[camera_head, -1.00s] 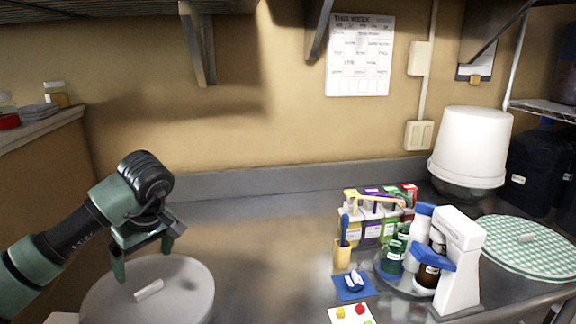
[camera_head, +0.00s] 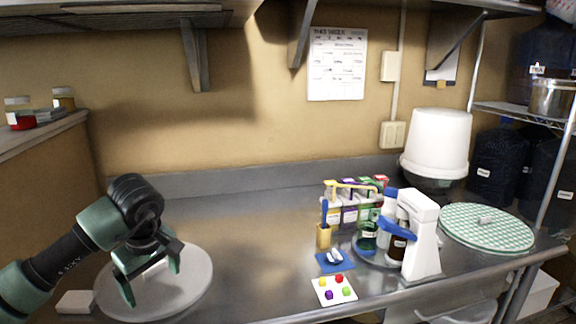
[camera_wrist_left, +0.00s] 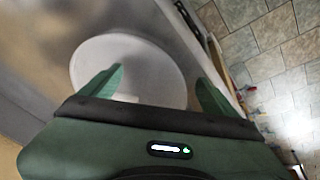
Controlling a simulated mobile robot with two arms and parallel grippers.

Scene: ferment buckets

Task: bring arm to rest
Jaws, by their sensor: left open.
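My left arm comes in from the left in the head view. Its left gripper (camera_head: 152,274) is open and empty, with the fingers spread apart over a round grey-white lid (camera_head: 188,290) with a bar handle. In the left wrist view the lid (camera_wrist_left: 150,62) lies beyond the two green fingers (camera_wrist_left: 158,88), and part of it is hidden by the gripper. I cannot tell from these views how high the fingers are above the lid. My right gripper is not in view.
A steel counter (camera_head: 250,235) has clear room in its middle. To the right stand a caddy of coloured packets (camera_head: 349,214), a white spray bottle (camera_head: 420,235), a card with coloured dots (camera_head: 335,290) and a green checked round cover (camera_head: 487,230). A white bucket (camera_head: 437,140) is upturned behind.

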